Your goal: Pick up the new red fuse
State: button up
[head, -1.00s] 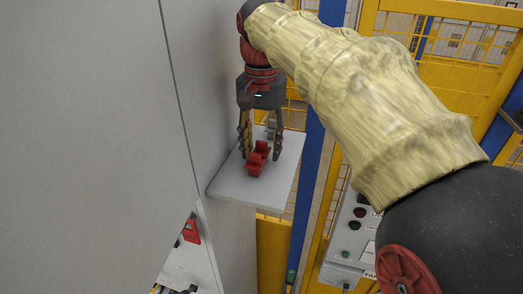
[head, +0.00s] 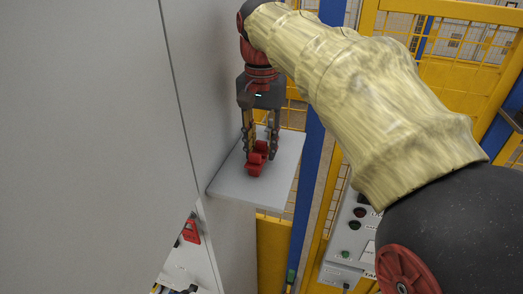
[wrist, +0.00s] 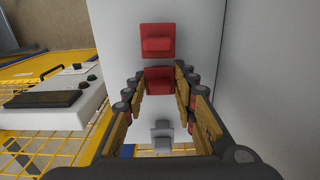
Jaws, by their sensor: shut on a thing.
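The red fuse (wrist: 160,80) is a small red block between my fingertips in the wrist view. In the head view it shows as the rear red block (head: 262,147), low between the fingers. My gripper (head: 261,153) points down at the shelf and is shut on this fuse. A second red block (wrist: 157,40) lies just past the fingertips; in the head view it is the front red block (head: 255,167). The fingers hide part of the held fuse. I cannot tell whether it is clear of the shelf.
The fuses are on a small light grey shelf (head: 240,191) fixed beside a tall grey cabinet (head: 90,130). A grey block (wrist: 162,134) is also on the shelf, behind the red ones. A control box with buttons (head: 352,235) and yellow fencing (head: 440,75) stand to the right.

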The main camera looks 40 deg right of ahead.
jog(key=shift+r, duration=0.1)
jog(key=shift+r, duration=0.55)
jog(key=s+a+r+b, duration=0.2)
jog(key=s+a+r, duration=0.3)
jog(key=s+r, duration=0.6)
jog(key=shift+s+a+r+b, duration=0.15)
jog(key=shift+s+r+b, duration=0.2)
jog(key=shift+s, duration=0.7)
